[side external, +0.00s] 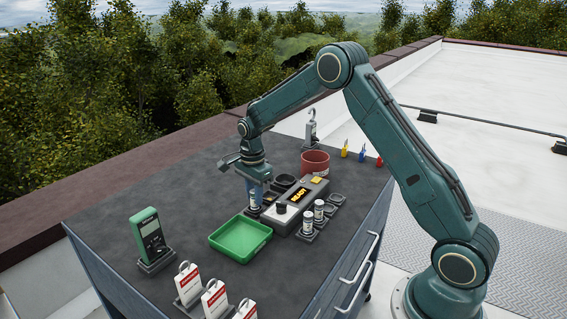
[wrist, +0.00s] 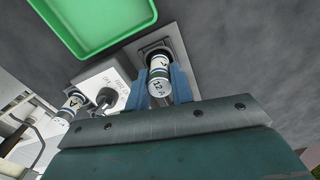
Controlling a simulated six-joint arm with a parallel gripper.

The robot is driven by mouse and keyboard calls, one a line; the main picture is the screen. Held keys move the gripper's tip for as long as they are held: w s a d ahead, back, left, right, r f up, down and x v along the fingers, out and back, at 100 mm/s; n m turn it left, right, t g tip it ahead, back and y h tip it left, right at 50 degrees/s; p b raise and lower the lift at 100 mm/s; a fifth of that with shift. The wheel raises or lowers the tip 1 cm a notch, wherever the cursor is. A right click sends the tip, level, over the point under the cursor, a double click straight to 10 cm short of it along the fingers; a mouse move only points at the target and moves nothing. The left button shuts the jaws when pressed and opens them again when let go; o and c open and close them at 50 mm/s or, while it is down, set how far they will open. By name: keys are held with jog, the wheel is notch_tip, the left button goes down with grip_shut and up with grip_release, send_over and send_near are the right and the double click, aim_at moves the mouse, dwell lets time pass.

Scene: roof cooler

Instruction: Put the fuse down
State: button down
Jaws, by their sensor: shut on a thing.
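My gripper (side external: 256,205) is low over the workbench, just left of the tester with the READY display (side external: 300,200). In the wrist view, its blue fingers (wrist: 168,88) are shut on a white fuse (wrist: 160,72) with dark and coloured bands. The fuse's lower end is at a dark square holder (wrist: 150,48) on a grey base. I cannot tell whether it rests in the holder or hangs just above it. In the side view the fuse is mostly hidden between the fingers.
A green tray (side external: 240,238) lies close in front of my gripper. Two other fuses (side external: 319,210) stand in holders right of the tester. A red pot (side external: 315,162), a green meter (side external: 149,235) and red-and-white tags (side external: 214,299) stand around. The bench's left rear is clear.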

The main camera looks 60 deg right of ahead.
jog(key=shift+f, duration=0.15)
jog(key=c, duration=1.2)
grip_release()
jog(key=shift+c, duration=0.2)
notch_tip(320, 180, up, 13)
